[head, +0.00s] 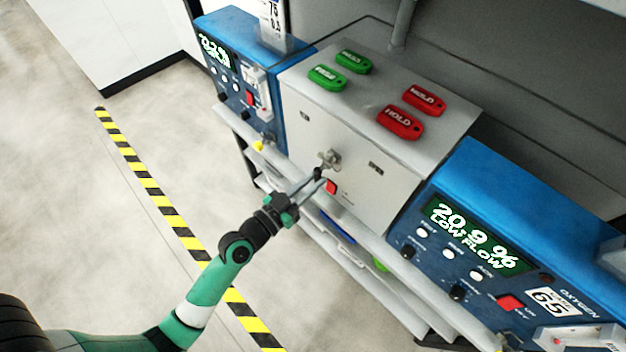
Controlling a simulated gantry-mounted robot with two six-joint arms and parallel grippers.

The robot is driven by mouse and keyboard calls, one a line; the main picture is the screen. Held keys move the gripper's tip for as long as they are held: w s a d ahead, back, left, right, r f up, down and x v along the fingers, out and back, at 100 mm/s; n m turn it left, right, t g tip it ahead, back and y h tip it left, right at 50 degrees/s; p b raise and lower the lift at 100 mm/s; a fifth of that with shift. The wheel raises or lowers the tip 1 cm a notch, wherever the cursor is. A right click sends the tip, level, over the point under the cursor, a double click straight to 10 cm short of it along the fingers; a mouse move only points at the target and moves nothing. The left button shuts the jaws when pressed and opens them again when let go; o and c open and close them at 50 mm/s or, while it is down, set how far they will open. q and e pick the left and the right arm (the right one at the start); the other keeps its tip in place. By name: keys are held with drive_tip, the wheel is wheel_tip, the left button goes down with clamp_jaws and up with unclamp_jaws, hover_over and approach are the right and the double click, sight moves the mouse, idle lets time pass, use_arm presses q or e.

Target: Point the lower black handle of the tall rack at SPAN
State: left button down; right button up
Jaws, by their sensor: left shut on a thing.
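My left gripper (314,184) reaches in from the lower left to the front of the light grey cabinet (345,130). Its fingers are shut on a small dark piece, which looks like the black handle (318,173), just below a silver valve fitting (329,159). The fingers hide most of the handle, so its exact direction cannot be told. Small dark labels (376,167) are on the cabinet front, too small to read. My right gripper is not in view.
A red switch (331,187) sits close beside the fingers. Green (353,61) and red (400,122) tags lie on the cabinet top. Blue analysers flank it, one at right (500,220), one at left (245,70). Open floor lies left, with a striped line (150,182).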

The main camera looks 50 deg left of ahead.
use_arm(q)
drive_tip(key=shift+w+d+r+n+p, duration=0.1)
drive_tip(key=shift+d+r+n+p, duration=0.4)
drive_tip(key=shift+n+p, duration=1.6)
drive_tip(key=shift+s+d+r+n+p, duration=0.1)
drive_tip(key=shift+d+r+n+p, duration=0.4)
drive_tip(key=shift+n, duration=3.35)
drive_tip(key=shift+w+d+r+n+p, duration=0.1)
drive_tip(key=shift+d+r+n+p, duration=0.75)
drive_tip(key=shift+n, duration=2.1)
drive_tip(key=shift+a+f+p, duration=0.3)
drive_tip(key=shift+a, duration=0.1)
drive_tip(key=c, duration=0.8)
unclamp_jaws()
drive_tip(key=shift+f, duration=0.1)
